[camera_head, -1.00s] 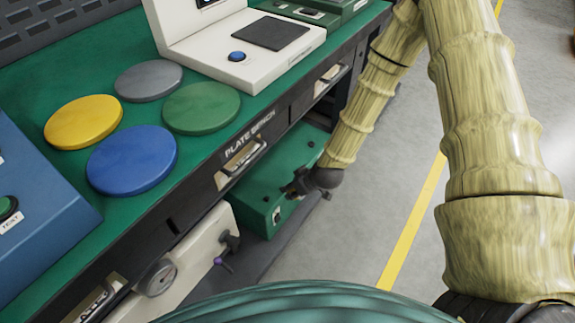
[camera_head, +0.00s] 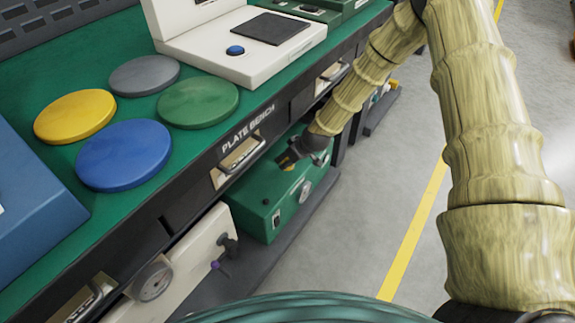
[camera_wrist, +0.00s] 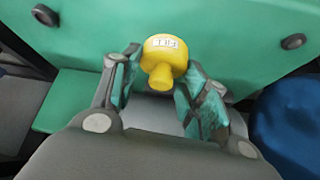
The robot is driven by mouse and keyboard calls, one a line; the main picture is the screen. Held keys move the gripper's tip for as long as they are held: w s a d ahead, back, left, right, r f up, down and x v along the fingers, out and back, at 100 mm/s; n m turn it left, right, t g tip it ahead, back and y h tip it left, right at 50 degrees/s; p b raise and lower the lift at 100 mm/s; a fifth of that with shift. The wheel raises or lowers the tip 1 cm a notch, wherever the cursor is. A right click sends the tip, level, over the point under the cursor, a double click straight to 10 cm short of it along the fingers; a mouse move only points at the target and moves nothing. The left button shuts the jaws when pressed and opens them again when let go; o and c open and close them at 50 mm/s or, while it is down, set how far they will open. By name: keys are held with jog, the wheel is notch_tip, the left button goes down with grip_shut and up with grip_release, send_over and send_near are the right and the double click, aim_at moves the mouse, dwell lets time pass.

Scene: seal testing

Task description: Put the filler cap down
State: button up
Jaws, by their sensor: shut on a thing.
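The yellow filler cap (camera_wrist: 162,62), with a white label, is held between the two teal finger pads of my gripper (camera_wrist: 160,90) in the wrist view. A yellow bit of it shows at the fingertips in the head view (camera_head: 285,163). My gripper (camera_head: 289,158) is over the top of the green box (camera_head: 262,190) under the bench, towards its rear. The green surface also fills the back of the wrist view (camera_wrist: 225,30). I cannot tell whether the cap touches the box. My gripper hides the spot beneath the cap.
The bench edge with drawer handles (camera_head: 240,155) overhangs the green box. A cream unit with a gauge (camera_head: 153,281) stands left of the box. Coloured discs (camera_head: 124,155) lie on the bench top (camera_head: 60,225). Open floor (camera_head: 400,190) lies to the right. A blue rounded thing (camera_wrist: 290,112) is right in the wrist view.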

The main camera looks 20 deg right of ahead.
jog(key=shift+w+d, duration=0.1)
jog(key=shift+w, duration=0.4)
jog(key=shift+f+b, duration=0.9)
jog(key=shift+f, duration=0.85)
jog(key=shift+f, duration=0.2)
jog(key=o, duration=0.8)
jog(key=shift+r, duration=0.15)
